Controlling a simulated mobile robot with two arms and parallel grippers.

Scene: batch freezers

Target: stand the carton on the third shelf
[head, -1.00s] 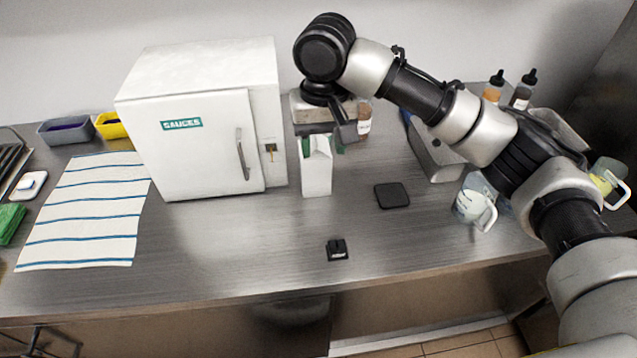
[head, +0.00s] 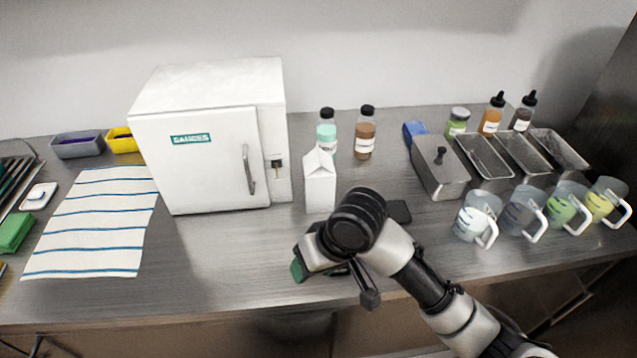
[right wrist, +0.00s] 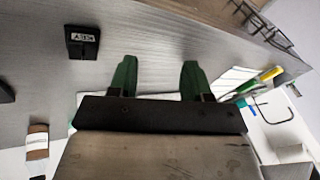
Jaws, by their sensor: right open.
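The white carton (head: 320,186) stands upright on the steel counter, just right of the white cabinet (head: 200,165) labelled SAUCES. The cabinet door is shut, so any shelves inside are hidden. My right gripper (head: 316,270) is low over the front of the counter, in front of the carton and apart from it. In the right wrist view its two green fingers (right wrist: 157,76) are spread with nothing between them. A small black block marked KEY (right wrist: 83,42) lies on the counter off to one side of the fingers. My left gripper is not in view.
The door has a handle (head: 249,170) and a small lock-like fitting (head: 278,165) beside it. Two bottles stand behind the carton, including a brown one (head: 365,135). Metal bins and jugs (head: 478,216) fill the right. A striped towel (head: 90,225) lies left.

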